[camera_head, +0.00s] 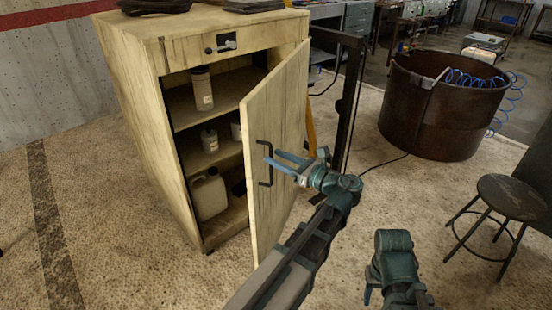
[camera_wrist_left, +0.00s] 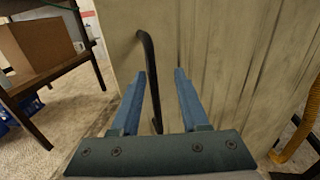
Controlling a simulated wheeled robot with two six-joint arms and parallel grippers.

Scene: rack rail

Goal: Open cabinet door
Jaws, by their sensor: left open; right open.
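The pale wooden cabinet (camera_head: 135,105) stands at the left with its door (camera_head: 283,112) swung partly open, showing the shelves inside. A black bar handle (camera_head: 263,178) is on the door's outer face; it also shows upright in the left wrist view (camera_wrist_left: 151,75). My left gripper (camera_head: 271,157) is open at the handle, its blue fingers pointing at the door. In the left wrist view the handle appears between the fingers, nearer the left one; I cannot tell whether they touch. My right gripper (camera_head: 368,296) is open, low near the bottom edge, away from the door and partly hidden.
Bottles and a canister (camera_head: 208,196) stand on the cabinet shelves. A dark post (camera_head: 350,105) rises behind the door. A rusty round tub (camera_head: 430,120) and a stool (camera_head: 511,198) are at the right. The floor left of the cabinet is clear.

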